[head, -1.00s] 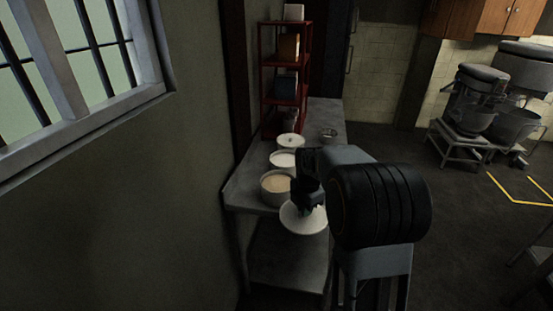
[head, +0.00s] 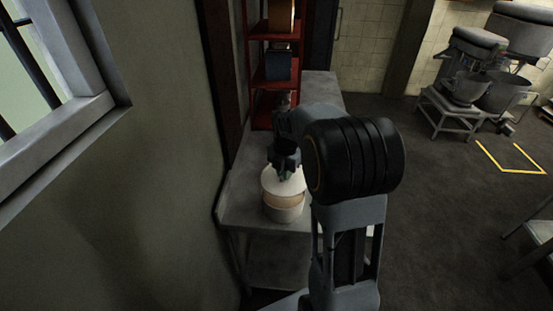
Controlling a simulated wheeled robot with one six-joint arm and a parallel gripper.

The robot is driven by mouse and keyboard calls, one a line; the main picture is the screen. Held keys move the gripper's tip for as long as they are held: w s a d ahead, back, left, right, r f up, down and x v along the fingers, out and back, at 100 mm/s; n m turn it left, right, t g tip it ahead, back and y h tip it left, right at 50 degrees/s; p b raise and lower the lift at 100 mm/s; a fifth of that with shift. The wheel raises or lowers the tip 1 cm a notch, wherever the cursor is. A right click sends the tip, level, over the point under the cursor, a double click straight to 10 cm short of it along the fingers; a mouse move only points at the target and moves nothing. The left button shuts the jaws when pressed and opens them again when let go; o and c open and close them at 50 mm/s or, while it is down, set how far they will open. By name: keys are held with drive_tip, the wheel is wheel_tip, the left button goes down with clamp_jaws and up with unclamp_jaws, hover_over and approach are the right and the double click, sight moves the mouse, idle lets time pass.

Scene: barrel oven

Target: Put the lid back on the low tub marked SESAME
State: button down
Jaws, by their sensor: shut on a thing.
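The round white lid (head: 281,184) is held by my gripper (head: 285,174), which is shut on its top. The lid is over the back part of a low, pale round tub (head: 284,214) on the metal bench. A tan filling shows in the tub in front of the lid's near edge. I cannot tell whether the lid touches the tub's rim. No marking on the tub is legible. The other tubs are hidden behind my gripper and arm.
The metal bench (head: 238,203) runs along the wall, with bare room left of the tub. A red shelf rack (head: 272,85) stands farther back on it.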

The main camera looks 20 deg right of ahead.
drive_tip(key=shift+w+f, duration=0.2)
drive_tip(key=shift+w, duration=0.15)
wheel_tip(320, 180, down, 6)
drive_tip(key=b, duration=0.5)
drive_tip(key=shift+d, duration=0.1)
idle(0.8)
drive_tip(key=shift+f, duration=0.15)
idle(1.6)
drive_tip(key=c, duration=0.6)
unclamp_jaws()
drive_tip(key=shift+p, duration=0.3)
